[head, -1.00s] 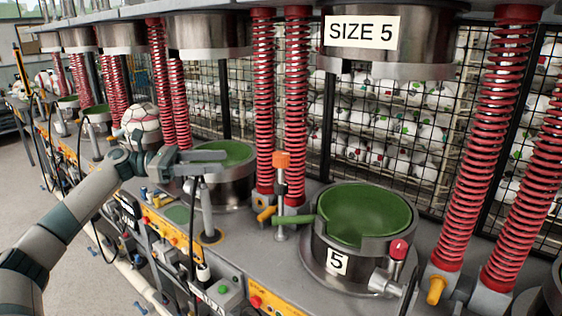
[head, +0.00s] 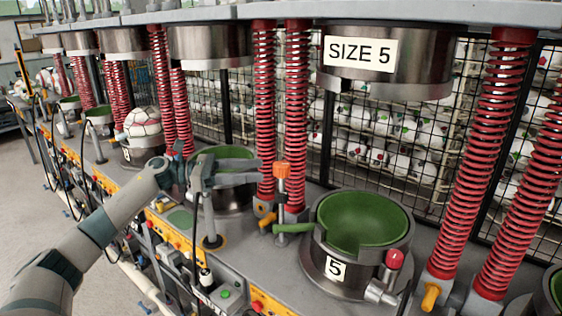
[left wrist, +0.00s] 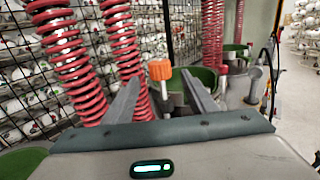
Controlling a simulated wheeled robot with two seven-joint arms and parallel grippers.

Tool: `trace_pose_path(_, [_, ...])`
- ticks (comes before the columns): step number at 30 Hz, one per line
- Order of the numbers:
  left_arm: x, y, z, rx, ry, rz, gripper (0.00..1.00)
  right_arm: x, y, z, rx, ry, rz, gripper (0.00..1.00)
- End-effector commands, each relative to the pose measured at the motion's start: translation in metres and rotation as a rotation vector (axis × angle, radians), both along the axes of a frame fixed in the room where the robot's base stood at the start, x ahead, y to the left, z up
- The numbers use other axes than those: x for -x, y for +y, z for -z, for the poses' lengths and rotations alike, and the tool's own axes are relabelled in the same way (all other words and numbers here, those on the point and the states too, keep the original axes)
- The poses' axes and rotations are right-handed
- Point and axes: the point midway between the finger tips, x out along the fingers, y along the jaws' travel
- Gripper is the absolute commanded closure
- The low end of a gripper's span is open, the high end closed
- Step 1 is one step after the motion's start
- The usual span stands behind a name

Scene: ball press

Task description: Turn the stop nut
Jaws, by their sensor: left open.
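The orange stop nut (head: 282,170) sits at the top of an upright metal post, above a green lever (head: 293,228). My left gripper (head: 260,171) is open and empty, just left of the nut, its fingers pointing at it. In the left wrist view, the nut (left wrist: 160,70) shows between and beyond the tips of the two open fingers, apart from them. My right gripper is in neither current view.
A green-lined mould (head: 362,222) marked 5 stands right of the post, under the SIZE 5 press head (head: 387,62). Red springs (head: 297,110) rise close behind the nut. A second mould (head: 232,194) lies below my left gripper.

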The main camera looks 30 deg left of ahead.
Motion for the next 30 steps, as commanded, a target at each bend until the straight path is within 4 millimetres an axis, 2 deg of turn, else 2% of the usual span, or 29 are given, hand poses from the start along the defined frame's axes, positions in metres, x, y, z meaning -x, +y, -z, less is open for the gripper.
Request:
trace_pose_path(1, [-0.006,-0.008,-0.006,0.003,-0.002,0.001,0.48,-0.003,0.000,-0.011,0.000,-0.006,0.000,0.69])
trace_pose_path(6, [-0.025,-0.032,-0.005,0.002,0.000,0.001,0.48,-0.007,0.000,-0.027,-0.002,-0.012,0.000,0.69])
trace_pose_path(13, [-0.043,-0.055,-0.003,0.002,-0.001,0.000,0.48,-0.006,-0.001,-0.041,0.000,-0.010,-0.002,0.69])
trace_pose_path(27, [-0.050,-0.063,0.001,0.000,0.000,-0.001,0.48,-0.004,-0.001,-0.043,0.000,-0.006,-0.003,0.69])
trace_pose_path(28, [-0.050,-0.063,0.001,0.000,0.000,-0.001,0.50,-0.003,-0.001,-0.043,0.000,-0.006,-0.003,0.69])
trace_pose_path(30, [-0.050,-0.063,0.000,0.000,0.000,-0.001,0.67,-0.003,-0.001,-0.043,0.000,-0.006,-0.003,0.69])
